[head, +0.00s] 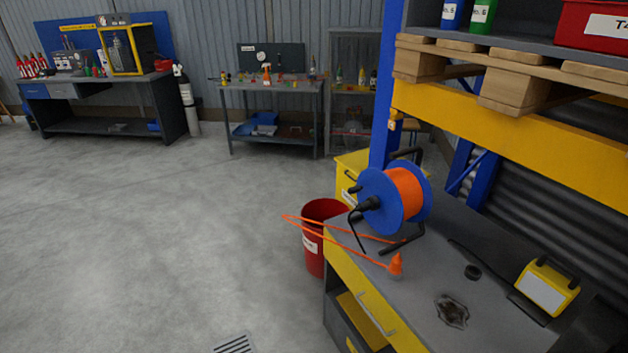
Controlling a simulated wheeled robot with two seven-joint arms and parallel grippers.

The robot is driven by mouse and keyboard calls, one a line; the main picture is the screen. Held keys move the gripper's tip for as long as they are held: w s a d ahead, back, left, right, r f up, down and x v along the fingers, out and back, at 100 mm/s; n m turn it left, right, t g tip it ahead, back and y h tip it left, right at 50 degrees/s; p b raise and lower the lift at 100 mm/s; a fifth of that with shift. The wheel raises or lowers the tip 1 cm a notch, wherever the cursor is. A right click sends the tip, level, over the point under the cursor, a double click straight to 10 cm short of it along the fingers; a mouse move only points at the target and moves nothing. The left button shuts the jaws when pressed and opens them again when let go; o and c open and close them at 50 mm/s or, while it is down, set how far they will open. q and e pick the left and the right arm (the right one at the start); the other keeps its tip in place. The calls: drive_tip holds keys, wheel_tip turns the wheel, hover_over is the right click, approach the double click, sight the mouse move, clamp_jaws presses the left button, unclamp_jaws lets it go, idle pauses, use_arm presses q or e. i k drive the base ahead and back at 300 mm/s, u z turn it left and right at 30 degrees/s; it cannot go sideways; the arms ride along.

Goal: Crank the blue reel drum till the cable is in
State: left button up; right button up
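The blue reel drum (377,187) stands on a black frame at the far left corner of the grey workbench (420,290). Orange cable (405,192) is wound on its core. A black crank handle (369,203) sticks out from its left face. Neither gripper shows in the head view.
A red bin (316,257) stands on the floor against the bench's left side. The floor at left is clear.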

sight(403, 191)
drive_tip(key=z, duration=0.05)
drive_tip(key=i, duration=0.75)
drive_tip(key=z, duration=0.7)
drive_tip(key=i, duration=0.4)
drive_tip(key=z, duration=0.4)
